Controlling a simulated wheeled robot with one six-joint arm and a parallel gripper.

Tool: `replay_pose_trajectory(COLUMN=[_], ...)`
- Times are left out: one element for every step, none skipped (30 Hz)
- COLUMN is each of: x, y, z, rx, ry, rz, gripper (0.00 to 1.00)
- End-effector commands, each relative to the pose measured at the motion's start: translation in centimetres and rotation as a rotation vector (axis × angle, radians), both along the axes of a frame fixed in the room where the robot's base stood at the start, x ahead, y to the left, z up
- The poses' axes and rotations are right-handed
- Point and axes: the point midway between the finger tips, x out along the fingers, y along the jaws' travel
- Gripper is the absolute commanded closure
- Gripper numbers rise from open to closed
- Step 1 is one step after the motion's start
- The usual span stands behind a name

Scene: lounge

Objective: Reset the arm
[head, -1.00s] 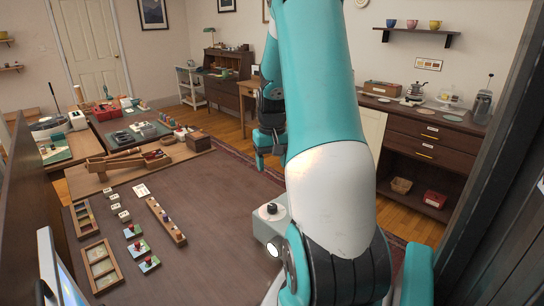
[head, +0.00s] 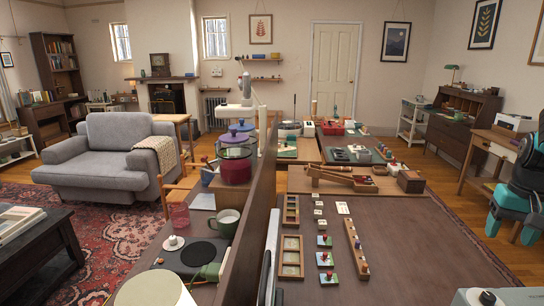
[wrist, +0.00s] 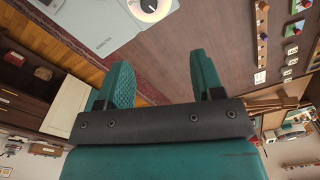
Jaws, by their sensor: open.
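My gripper (wrist: 160,70) shows in the wrist view with its two teal fingers apart and nothing between them. Most of my arm lies outside the head view. The wrist view looks past the fingers at the table top and a white device with a round dial (wrist: 148,8).
A row of small knobbed pieces (head: 356,248) and wooden trays (head: 291,257) lie on the table. A dark partition (head: 256,215) runs along its left. A grey armchair (head: 115,160) stands at left.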

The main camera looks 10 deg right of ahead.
Motion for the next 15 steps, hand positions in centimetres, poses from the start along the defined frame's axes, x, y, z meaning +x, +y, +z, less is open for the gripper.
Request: replay_pose_trajectory(x=[1.2, 1.9, 2.9, 3.6, 4.1, 4.7, 5.0, 5.0, 4.9, 4.5, 4.0, 3.0, 2.1, 1.1, -0.4], y=[2.0, 3.5, 5.8, 7.8, 10.0, 13.2, 15.6, 18.0, 21.2, 23.5, 25.9, 28.9, 31.1, 33.0, 35.5], z=[0.6, 1.0, 1.6, 2.1, 2.6, 3.2, 3.7, 4.1, 4.7, 5.1, 5.5, 5.9, 6.2, 6.5, 6.8], rx=[0.003, 0.006, 0.012, 0.017, 0.025, 0.036, 0.046, 0.057, 0.073, 0.085, 0.099, 0.120, 0.135, 0.152, 0.174], ry=[-0.015, -0.025, -0.041, -0.053, -0.066, -0.084, -0.098, -0.113, -0.129, -0.142, -0.154, -0.169, -0.180, -0.188, -0.200], rz=[0.055, 0.093, 0.153, 0.205, 0.260, 0.338, 0.397, 0.457, 0.537, 0.598, 0.660, 0.743, 0.804, 0.864, 0.940], gripper=[0.39, 0.39, 0.39, 0.39, 0.39, 0.39, 0.39, 0.39, 0.39, 0.39, 0.39, 0.39, 0.39, 0.39, 0.39])
